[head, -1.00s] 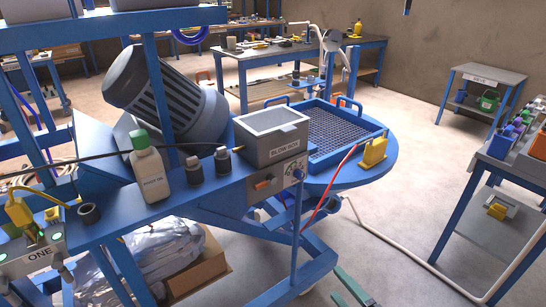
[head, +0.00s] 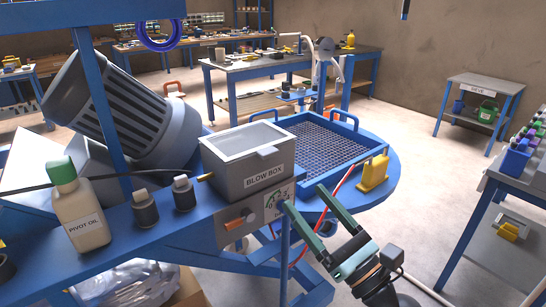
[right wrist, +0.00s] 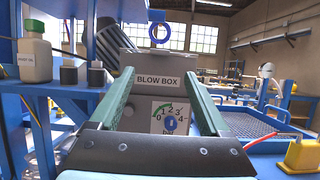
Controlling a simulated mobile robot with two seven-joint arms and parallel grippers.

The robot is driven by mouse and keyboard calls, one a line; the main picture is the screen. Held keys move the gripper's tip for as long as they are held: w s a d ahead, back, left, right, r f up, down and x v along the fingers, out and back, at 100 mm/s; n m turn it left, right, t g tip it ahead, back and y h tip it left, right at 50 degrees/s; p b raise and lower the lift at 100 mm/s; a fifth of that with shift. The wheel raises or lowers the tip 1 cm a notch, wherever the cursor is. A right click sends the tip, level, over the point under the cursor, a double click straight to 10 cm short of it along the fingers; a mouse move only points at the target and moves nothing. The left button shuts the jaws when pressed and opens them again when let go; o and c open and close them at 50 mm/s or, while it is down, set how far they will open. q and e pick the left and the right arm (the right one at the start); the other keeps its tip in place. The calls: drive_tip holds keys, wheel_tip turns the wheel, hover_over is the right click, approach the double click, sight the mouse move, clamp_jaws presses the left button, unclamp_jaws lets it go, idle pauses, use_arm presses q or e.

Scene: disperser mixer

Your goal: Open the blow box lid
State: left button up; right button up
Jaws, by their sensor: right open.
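The grey blow box (head: 243,180), labelled BLOW BOX, stands on the blue frame of the machine. Its lid (head: 245,140), a pale panel in a grey rim, looks shut, with a small tab at the front edge. My right gripper (head: 307,198) is open and empty, with green fingers, in front and to the right of the box, apart from it in the head view. In the right wrist view the fingers (right wrist: 158,84) point towards the box front (right wrist: 150,68), one on each side of the label and dial. My left gripper is not in view.
A pivot oil bottle (head: 80,205) and two dark small bottles (head: 145,208) stand left of the box. A blue mesh tray (head: 325,145) and a yellow block (head: 374,172) lie to its right. A red hose (head: 310,237) runs near my right gripper.

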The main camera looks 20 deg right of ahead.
sight(272, 156)
drive_tip(key=p+x, duration=0.2)
drive_tip(key=x, duration=0.7)
drive_tip(key=shift+w+p, duration=0.1)
drive_tip(key=shift+p, duration=0.3)
drive_tip(key=shift+x, duration=0.85)
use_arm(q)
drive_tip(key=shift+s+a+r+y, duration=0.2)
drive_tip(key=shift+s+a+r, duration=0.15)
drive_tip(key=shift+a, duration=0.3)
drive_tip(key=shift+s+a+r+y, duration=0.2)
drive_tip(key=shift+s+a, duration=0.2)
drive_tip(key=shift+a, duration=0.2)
use_arm(e)
drive_tip(key=c, duration=0.9)
clamp_jaws()
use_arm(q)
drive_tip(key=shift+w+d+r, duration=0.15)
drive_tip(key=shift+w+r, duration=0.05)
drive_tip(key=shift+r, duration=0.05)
use_arm(e)
drive_tip(key=shift+f, duration=0.1)
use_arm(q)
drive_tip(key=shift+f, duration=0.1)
